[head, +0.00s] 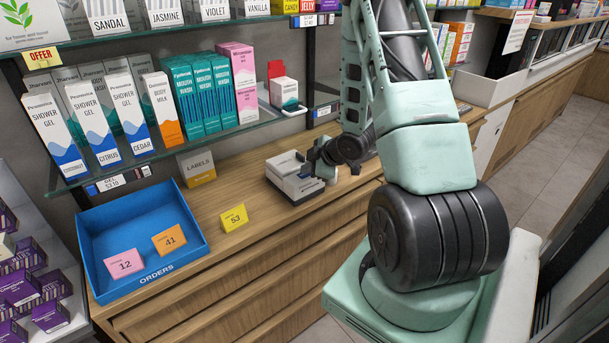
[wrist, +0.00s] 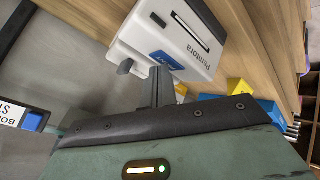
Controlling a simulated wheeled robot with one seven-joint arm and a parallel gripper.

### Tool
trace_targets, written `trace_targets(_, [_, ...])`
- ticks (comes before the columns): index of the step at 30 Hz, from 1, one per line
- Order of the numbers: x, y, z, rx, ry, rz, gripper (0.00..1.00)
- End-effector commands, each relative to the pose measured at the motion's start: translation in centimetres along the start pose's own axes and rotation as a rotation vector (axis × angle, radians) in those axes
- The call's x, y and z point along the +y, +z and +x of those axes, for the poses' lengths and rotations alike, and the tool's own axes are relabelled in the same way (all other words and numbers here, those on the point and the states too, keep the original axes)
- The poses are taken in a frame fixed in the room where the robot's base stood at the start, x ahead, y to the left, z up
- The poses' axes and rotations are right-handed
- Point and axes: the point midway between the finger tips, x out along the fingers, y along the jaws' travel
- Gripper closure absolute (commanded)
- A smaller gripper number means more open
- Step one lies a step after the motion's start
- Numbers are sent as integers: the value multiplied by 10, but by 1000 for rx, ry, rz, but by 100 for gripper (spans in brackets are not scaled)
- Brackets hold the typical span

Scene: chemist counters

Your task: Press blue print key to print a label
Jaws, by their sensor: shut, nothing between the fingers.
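The label printer (head: 293,177) is a small white and grey box on the wooden counter. In the wrist view the printer (wrist: 165,28) shows its name, a dark slot and a blue print key (wrist: 167,60) on its edge nearest my gripper. My gripper (head: 318,165) is at the printer's right end in the head view. In the wrist view my gripper (wrist: 160,74) is shut and empty, its fingertips right by the blue key and overlapping its lower edge. I cannot tell whether they touch it. The key is not clear in the head view.
A glass shelf (head: 190,147) with boxed goods hangs above.

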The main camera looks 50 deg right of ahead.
Motion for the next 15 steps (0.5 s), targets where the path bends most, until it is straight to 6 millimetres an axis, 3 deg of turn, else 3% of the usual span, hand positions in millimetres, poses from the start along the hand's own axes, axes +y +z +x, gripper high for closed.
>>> trace_targets(15, [5, -5, -7, 0, 0, 0, 100])
